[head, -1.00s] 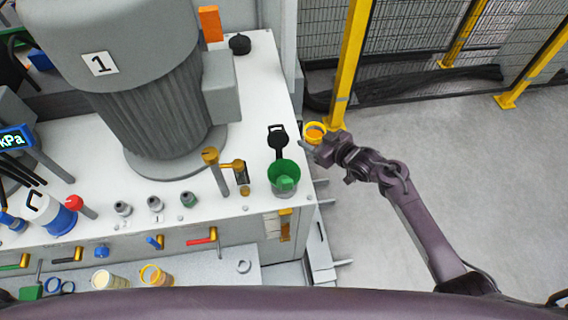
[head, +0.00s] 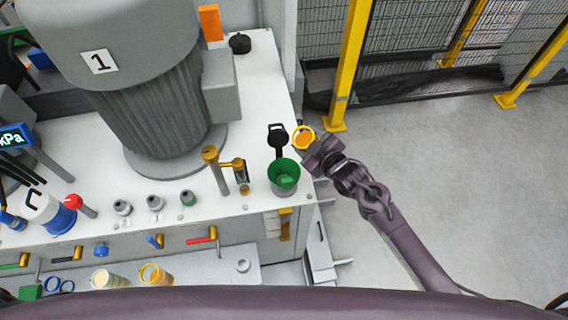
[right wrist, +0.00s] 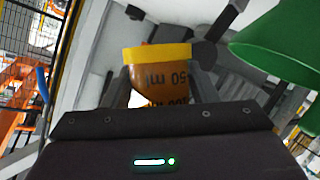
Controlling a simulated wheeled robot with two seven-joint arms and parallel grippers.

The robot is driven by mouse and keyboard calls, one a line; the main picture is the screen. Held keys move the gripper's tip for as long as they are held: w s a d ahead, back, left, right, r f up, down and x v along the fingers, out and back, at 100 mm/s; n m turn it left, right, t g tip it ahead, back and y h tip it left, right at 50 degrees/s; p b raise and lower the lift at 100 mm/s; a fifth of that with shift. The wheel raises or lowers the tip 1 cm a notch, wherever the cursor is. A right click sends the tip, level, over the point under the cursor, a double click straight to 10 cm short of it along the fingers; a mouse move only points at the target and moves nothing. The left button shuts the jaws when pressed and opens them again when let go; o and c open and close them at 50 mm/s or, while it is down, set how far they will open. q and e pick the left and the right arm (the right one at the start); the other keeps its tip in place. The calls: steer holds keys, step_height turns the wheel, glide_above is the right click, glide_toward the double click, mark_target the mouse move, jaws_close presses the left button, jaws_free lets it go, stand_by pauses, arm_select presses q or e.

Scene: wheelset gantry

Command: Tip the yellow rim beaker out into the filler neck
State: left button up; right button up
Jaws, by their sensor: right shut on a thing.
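The yellow rim beaker (head: 303,136) holds something orange and is in my right gripper (head: 312,150), at the right edge of the white machine top. In the right wrist view the beaker (right wrist: 160,72) shows its yellow rim and black volume marks between the fingers. My right gripper is shut on it. The filler neck carries a green funnel (head: 284,174), just left of and nearer than the beaker in the head view; the funnel also shows at the upper right of the right wrist view (right wrist: 285,45). Its black cap (head: 278,137) stands open behind it. My left gripper is out of view.
A large grey motor (head: 150,90) marked 1 stands left of the funnel. Brass-topped fittings (head: 226,168) stand close to the funnel's left. Another yellow-rimmed beaker (head: 156,275) and a pale one (head: 104,279) stand on the front ledge. Open floor lies right of the machine.

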mark_target(305, 138)
steer(key=shift+s+a+r+n+t, duration=0.25)
steer(key=shift+s+a+n+t, duration=0.05)
steer(key=shift+n, duration=0.1)
stand_by(0.3)
steer(key=shift+s+a+r+n+t+b, duration=0.15)
steer(key=shift+r+n+t+b, duration=0.15)
steer(key=shift+n+b, duration=0.3)
steer(key=shift+r+n+t+h+b, duration=0.3)
steer(key=shift+r+n+t+b, duration=0.15)
steer(key=shift+n+b, duration=0.3)
stand_by(1.2)
steer(key=shift+s+r+n+t+b, duration=0.1)
steer(key=shift+r+n+t+b, duration=0.65)
steer(key=shift+n+b, duration=0.6)
stand_by(1.5)
steer(key=shift+s+a+r+n+t, duration=0.35)
steer(key=shift+s+a+n, duration=0.25)
steer(key=shift+n, duration=0.3)
stand_by(0.5)
steer(key=shift+r, duration=0.15)
